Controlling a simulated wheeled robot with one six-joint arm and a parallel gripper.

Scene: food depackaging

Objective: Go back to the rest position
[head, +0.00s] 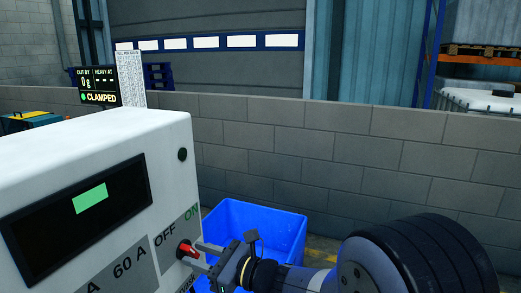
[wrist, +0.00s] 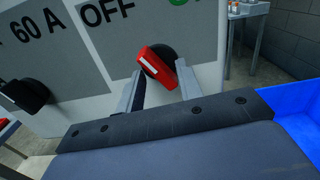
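The white machine (head: 130,150) has a rotary switch with a red handle (head: 187,250) between the OFF and ON labels. In the wrist view, the red handle (wrist: 158,66) sits tilted on its black round base. My gripper (head: 202,256) is right in front of the switch. In the wrist view, the two fingers of my gripper (wrist: 158,80) are apart, one on each side of the handle's lower end. A gap shows on the left; whether the right finger touches the handle cannot be told. Nothing is visibly held.
A blue bin (head: 255,225) stands on the floor behind my gripper, close to the machine. A grey block wall (head: 330,150) runs behind it. A display reading CLAMPED (head: 98,87) stands beyond the machine. A black knob (wrist: 27,94) is left of the switch.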

